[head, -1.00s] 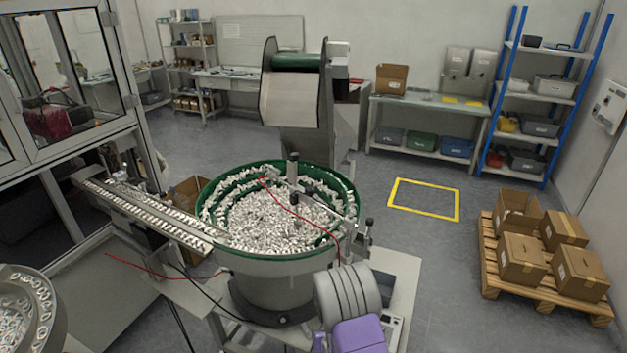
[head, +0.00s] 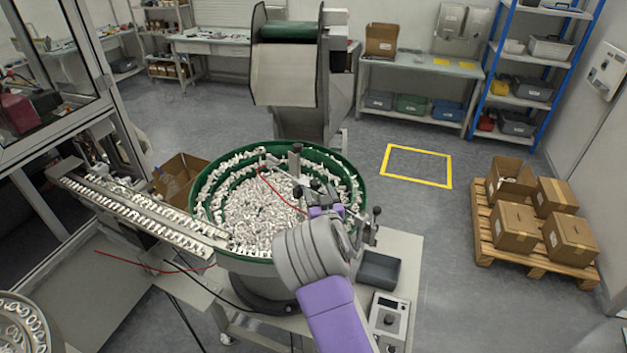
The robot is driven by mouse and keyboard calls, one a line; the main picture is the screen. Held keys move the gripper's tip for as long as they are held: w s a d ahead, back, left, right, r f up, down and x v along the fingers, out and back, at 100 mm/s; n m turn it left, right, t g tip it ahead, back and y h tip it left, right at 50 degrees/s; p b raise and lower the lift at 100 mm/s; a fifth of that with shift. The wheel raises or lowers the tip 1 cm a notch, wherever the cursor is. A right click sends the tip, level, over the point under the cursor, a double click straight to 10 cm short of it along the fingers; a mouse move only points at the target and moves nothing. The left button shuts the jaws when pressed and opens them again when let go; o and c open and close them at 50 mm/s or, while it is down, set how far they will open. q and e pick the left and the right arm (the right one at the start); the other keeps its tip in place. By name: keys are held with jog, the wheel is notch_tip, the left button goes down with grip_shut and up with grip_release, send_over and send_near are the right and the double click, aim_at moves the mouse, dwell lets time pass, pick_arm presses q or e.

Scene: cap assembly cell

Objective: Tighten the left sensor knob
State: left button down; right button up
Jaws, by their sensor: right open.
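The feeder bowl (head: 350,165) is green-rimmed and filled with small white caps. A sensor bracket with dark knobs stands over its right side. One upright knob (head: 297,149) is at the back of the bowl, and another knob (head: 376,211) stands at the right outside the rim. Which is the left sensor knob I cannot tell for sure. My right gripper (head: 322,197) is over the right part of the bowl beside the bracket, open. My own purple and grey wrist hides much of it, so contact with a knob cannot be made out. My left gripper is out of view.
A linear cap track (head: 130,200) runs left from the bowl. A dark bin (head: 379,270) and a control box (head: 389,318) sit on the stand at right. A hopper (head: 285,75) rises behind the bowl. Floor at right is clear before the pallet (head: 483,225).

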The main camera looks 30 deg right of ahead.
aim_at(317, 187)
jog(key=shift+p+x, duration=0.35)
jog(key=shift+x, duration=2.05)
jog(key=shift+f, duration=0.1)
jog(key=shift+c, duration=0.3)
